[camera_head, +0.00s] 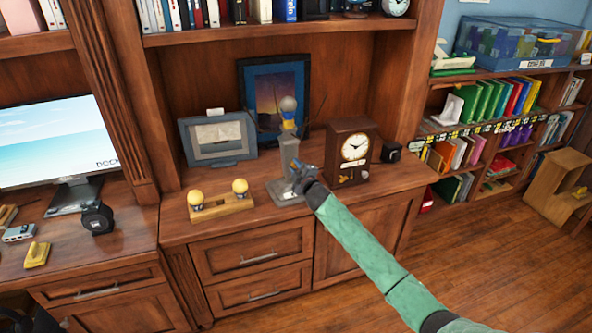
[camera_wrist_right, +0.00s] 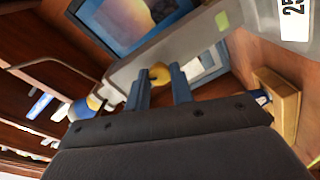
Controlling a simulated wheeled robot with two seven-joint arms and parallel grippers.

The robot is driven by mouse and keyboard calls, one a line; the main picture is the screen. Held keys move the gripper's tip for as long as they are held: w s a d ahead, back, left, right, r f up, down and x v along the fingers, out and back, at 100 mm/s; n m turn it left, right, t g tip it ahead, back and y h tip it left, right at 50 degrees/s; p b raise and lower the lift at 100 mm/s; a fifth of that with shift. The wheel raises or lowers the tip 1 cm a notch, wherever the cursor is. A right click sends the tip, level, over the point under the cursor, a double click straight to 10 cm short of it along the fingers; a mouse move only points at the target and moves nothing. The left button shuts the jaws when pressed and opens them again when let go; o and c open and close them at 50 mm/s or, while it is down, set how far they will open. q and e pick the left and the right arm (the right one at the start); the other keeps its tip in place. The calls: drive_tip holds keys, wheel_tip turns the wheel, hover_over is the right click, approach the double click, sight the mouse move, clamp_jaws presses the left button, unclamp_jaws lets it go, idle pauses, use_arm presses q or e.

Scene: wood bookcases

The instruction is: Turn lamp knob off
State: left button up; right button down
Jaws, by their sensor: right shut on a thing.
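The lamp (camera_head: 288,157) is a grey column on a square grey base, with a yellow collar and a round bulb (camera_head: 288,104) on top. It stands upright on the wooden cabinet top. My right gripper (camera_head: 300,174) is at the right side of the column, partly hidden by its own arm. In the right wrist view the grey column (camera_wrist_right: 195,42) runs diagonally across. There the fingers of my right gripper (camera_wrist_right: 161,85) are on either side of a small round yellow knob (camera_wrist_right: 160,74), shut on it. My left gripper does not show.
A wooden clock (camera_head: 352,152) stands right of the lamp, with a small black object (camera_head: 391,151) beside it. A wooden block with two yellow balls (camera_head: 222,203) sits to the left. A grey framed picture (camera_head: 217,139) and a dark framed picture (camera_head: 257,82) stand behind.

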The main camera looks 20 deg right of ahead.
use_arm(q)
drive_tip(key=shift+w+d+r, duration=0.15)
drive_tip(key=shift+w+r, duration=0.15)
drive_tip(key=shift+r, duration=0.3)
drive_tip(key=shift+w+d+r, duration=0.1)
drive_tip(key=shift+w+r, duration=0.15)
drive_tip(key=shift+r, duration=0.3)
use_arm(e)
drive_tip(key=shift+f+n, duration=0.15)
drive_tip(key=shift+n, duration=2.15)
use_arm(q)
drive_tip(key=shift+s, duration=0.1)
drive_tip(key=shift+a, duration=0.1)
use_arm(e)
drive_tip(key=c, duration=1.2)
unclamp_jaws()
drive_tip(key=shift+c, duration=0.2)
use_arm(q)
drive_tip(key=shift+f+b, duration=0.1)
drive_tip(key=shift+b, duration=0.2)
use_arm(e)
drive_tip(key=shift+s, duration=0.15)
drive_tip(key=shift+s, duration=0.3)
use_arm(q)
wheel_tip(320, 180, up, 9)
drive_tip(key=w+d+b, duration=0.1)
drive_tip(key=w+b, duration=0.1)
use_arm(e)
drive_tip(key=s, duration=0.7)
drive_tip(key=shift+d, duration=0.4)
